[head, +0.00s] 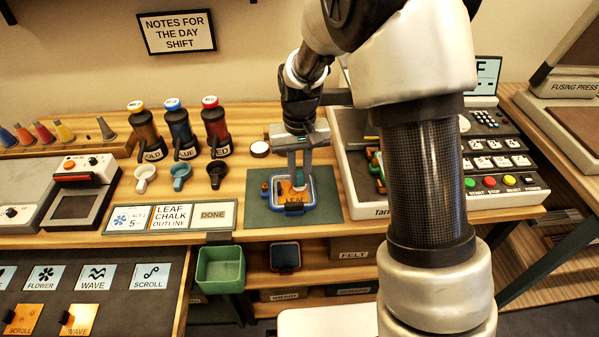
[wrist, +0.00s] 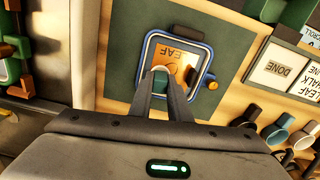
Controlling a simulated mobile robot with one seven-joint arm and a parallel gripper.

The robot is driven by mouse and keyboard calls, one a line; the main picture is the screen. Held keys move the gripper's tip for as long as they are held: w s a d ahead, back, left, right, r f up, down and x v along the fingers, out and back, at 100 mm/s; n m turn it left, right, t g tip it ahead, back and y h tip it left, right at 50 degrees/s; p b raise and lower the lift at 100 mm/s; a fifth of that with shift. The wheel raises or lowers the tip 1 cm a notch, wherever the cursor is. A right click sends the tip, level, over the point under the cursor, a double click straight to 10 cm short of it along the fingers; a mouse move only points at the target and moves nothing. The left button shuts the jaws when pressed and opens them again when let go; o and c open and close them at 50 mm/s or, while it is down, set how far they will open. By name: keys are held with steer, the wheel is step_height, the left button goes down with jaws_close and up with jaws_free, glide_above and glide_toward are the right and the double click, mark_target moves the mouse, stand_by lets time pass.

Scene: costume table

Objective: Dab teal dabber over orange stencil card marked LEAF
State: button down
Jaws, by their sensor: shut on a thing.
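My gripper (head: 299,183) points down over the orange stencil card (head: 284,191) marked LEAF. The card lies in a blue-rimmed frame on a dark green mat (head: 326,208). In the wrist view the orange card (wrist: 176,52) shows upside down inside the frame, just beyond the fingertips (wrist: 161,80).
Yellow, blue and red bottles (head: 172,125) stand at the left behind small cups (head: 180,176). Label tiles with a DONE tile (head: 213,215) lie left of the mat. A green bin (head: 220,268) hangs at the front edge. A machine with buttons (head: 500,190) stands to the right.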

steer(key=shift+r+p, duration=2.7)
steer(key=shift+r, duration=0.8)
steer(key=shift+f, duration=0.2)
steer(key=shift+w+a+f+b, duration=0.1)
steer(key=shift+a+f+b, duration=0.15)
steer(key=shift+f+b, duration=0.55)
steer(key=shift+w+a+f+b, duration=0.2)
steer(key=shift+f+b, duration=0.2)
steer(key=shift+f, duration=0.65)
steer(key=shift+w+a+f+b, duration=0.1)
steer(key=shift+a+f+b, duration=0.15)
steer(key=shift+f+b, duration=0.55)
steer(key=shift+f, duration=0.15)
steer(key=shift+s+f, duration=0.1)
steer(key=shift+f, duration=0.5)
step_height(320, 180, up, 7)
steer(key=p, duration=0.5)
